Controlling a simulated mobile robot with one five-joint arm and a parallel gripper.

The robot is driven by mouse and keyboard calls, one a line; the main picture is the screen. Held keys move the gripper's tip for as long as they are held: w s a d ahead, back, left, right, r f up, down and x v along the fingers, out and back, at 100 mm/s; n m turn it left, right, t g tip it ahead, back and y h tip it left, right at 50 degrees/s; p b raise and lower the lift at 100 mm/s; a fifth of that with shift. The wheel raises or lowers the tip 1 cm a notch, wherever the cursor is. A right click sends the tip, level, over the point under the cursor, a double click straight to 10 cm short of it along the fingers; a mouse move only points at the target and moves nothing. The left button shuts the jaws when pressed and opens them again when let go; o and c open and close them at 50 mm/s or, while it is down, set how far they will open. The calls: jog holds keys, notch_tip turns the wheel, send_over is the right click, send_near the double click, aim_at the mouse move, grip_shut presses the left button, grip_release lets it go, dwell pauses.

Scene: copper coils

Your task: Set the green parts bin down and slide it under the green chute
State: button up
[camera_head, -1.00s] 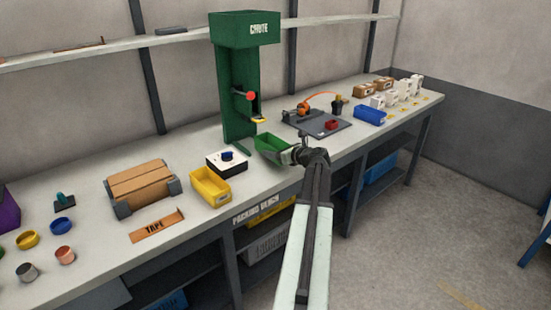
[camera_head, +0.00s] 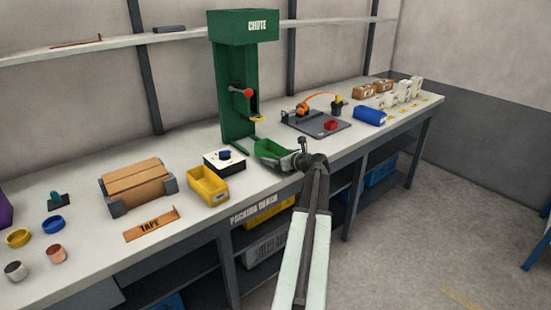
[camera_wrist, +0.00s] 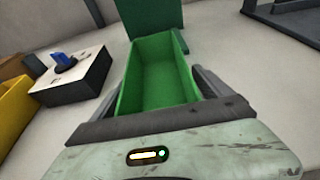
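The green parts bin (camera_head: 272,151) is in front of the green chute (camera_head: 234,90), a little to the right of its foot, near the bench's front edge. I cannot tell whether its bottom touches the bench. In the wrist view the bin (camera_wrist: 156,80) is empty and upright, its far end toward the chute's green base (camera_wrist: 150,15). My gripper (camera_head: 297,155) is at the bin's near end. Its two fingers lie close along the bin's side walls (camera_wrist: 155,95) and appear shut on it. The gripper body hides the near end.
Left of the bin stand a white box with a blue knob (camera_head: 225,161) and a yellow bin (camera_head: 208,186). A grey plate (camera_head: 330,126) with an orange-hosed device lies to the right. The chute's red knob (camera_head: 248,92) sticks out above. A bare bench strip lies before the chute.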

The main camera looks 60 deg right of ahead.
jog(key=shift+s+r+p, duration=0.15)
jog(key=shift+r+p, duration=0.15)
jog(key=p+v, duration=0.3)
jog(key=v, duration=0.8)
jog(key=shift+s, duration=0.3)
jog(key=shift+a, duration=0.15)
